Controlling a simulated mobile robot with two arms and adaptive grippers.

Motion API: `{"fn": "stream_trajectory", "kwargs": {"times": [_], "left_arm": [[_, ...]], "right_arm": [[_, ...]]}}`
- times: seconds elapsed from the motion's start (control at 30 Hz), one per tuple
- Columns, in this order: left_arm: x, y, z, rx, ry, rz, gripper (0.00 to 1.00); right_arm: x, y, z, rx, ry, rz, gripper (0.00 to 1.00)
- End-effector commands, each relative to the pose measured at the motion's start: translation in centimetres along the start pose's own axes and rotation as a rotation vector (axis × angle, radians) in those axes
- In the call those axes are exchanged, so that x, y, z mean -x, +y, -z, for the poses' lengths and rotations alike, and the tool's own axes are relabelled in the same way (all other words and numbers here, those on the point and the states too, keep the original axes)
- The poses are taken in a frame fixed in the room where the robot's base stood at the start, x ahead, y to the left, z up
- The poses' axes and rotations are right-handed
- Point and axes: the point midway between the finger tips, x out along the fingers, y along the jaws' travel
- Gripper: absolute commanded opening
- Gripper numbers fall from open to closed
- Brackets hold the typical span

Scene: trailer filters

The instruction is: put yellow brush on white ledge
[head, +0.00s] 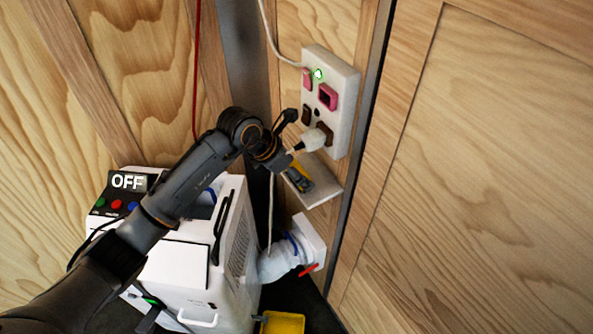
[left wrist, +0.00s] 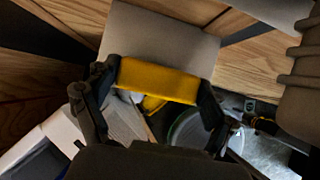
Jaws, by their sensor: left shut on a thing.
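The yellow brush (head: 298,173) is in my left gripper (head: 287,160), just over the white ledge (head: 326,192) below the wall panel. In the left wrist view my left gripper (left wrist: 158,82) is shut across the yellow brush (left wrist: 158,78), one finger at each end. The white ledge (left wrist: 160,32) fills the space behind the brush there and looks grey in shade. The brush overlaps the ledge in both views; I cannot tell whether it touches it. My right gripper is not in view.
A white panel (head: 341,100) with sockets, a green light and a plugged-in white plug (head: 312,141) is close above the ledge. A white machine (head: 238,225) with an OFF display (head: 128,181) stands below my arm. A white hose (head: 278,264) and yellow container (head: 283,323) are lower down.

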Motion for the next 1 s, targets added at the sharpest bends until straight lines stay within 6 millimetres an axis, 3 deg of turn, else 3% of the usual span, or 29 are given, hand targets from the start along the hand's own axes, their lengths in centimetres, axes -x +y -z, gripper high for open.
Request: {"fn": "stream_trajectory", "kwargs": {"times": [0.07,0.1,0.17,0.67,1.0], "left_arm": [[-0.3,0.0,0.2,0.000,0.000,0.000,0.59],[-0.2,0.0,0.2,0.000,0.000,0.000,0.88],[-0.2,0.0,0.1,0.000,0.000,0.000,1.00],[0.6,0.1,-0.1,-0.001,-0.002,-0.002,1.00],[7.5,0.2,0.0,-0.001,-0.002,-0.005,1.00]], "right_arm": [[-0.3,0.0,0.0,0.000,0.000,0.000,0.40],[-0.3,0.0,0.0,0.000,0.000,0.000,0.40],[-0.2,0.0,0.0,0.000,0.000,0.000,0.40],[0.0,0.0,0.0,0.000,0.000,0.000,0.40],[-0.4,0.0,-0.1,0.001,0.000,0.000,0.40]]}}
